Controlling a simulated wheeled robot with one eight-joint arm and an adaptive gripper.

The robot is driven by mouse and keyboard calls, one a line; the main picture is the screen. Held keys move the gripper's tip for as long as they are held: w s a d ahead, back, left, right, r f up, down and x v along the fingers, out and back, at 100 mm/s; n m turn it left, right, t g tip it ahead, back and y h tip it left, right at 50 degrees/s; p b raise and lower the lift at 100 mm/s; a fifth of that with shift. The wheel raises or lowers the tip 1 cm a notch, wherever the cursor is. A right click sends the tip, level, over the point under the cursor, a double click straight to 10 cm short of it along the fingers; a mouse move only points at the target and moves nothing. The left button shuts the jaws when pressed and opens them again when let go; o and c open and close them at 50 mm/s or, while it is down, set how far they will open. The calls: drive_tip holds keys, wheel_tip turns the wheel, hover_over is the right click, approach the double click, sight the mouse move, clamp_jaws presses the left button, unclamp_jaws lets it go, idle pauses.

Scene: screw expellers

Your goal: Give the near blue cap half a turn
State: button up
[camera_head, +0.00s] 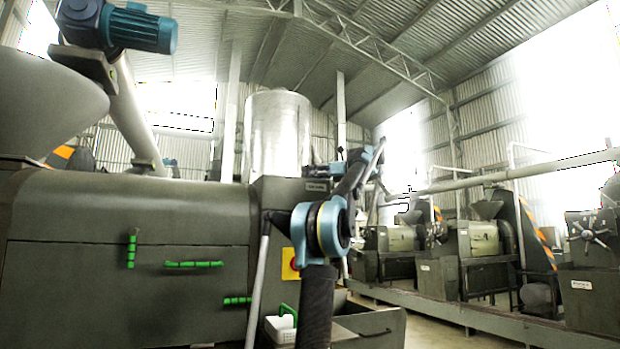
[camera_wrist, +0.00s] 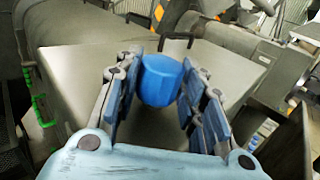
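The near blue cap (camera_wrist: 160,82) is a faceted knob in the middle of the wrist view, above a flat grey metal surface. My gripper (camera_wrist: 164,72) has one blue-padded finger on each side of it. The fingertips are very close to the cap's sides, and I cannot tell whether they touch it. In the head view my arm reaches up beside the grey machine, and the cap and fingers are too small there to make out.
The grey machine (camera_head: 120,285) with green handles (camera_head: 194,264) fills the left of the head view. A shiny metal tank (camera_head: 277,130) stands behind my arm. A white container (camera_head: 280,329) sits low beside my arm. More presses (camera_head: 485,240) line the right.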

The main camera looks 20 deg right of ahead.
drive_tip(key=shift+c, duration=1)
drive_tip(key=shift+m+t+h, duration=0.3)
drive_tip(key=shift+t, duration=0.1)
drive_tip(key=m+t+h, duration=0.2)
drive_tip(key=h, duration=0.1)
drive_tip(key=m+t+h, duration=0.1)
drive_tip(key=h, duration=0.1)
drive_tip(key=shift+s+a+m, duration=0.25)
drive_tip(key=shift+a+m, duration=0.05)
drive_tip(key=shift+m, duration=0.1)
drive_tip(key=m+h, duration=0.1)
drive_tip(key=m+t+h, duration=0.1)
drive_tip(key=h, duration=0.1)
drive_tip(key=m+h, duration=0.1)
drive_tip(key=shift+a+t+h, duration=0.25)
drive_tip(key=shift+t+h, duration=0.15)
drive_tip(key=m+h, duration=0.1)
drive_tip(key=h, duration=0.1)
drive_tip(key=m+h, duration=0.3)
drive_tip(key=h, duration=0.1)
drive_tip(key=shift+a+h, duration=0.3)
drive_tip(key=shift+a, duration=0.05)
drive_tip(key=shift+w+a+m+g+h, duration=0.1)
drive_tip(key=shift+m+g+h, duration=0.4)
drive_tip(key=shift+m+h, duration=0.6)
drive_tip(key=shift+w+m+g+h, duration=0.1)
drive_tip(key=shift+m+g+h, duration=0.55)
drive_tip(key=shift+h, duration=0.75)
drive_tip(key=shift+m, duration=0.35)
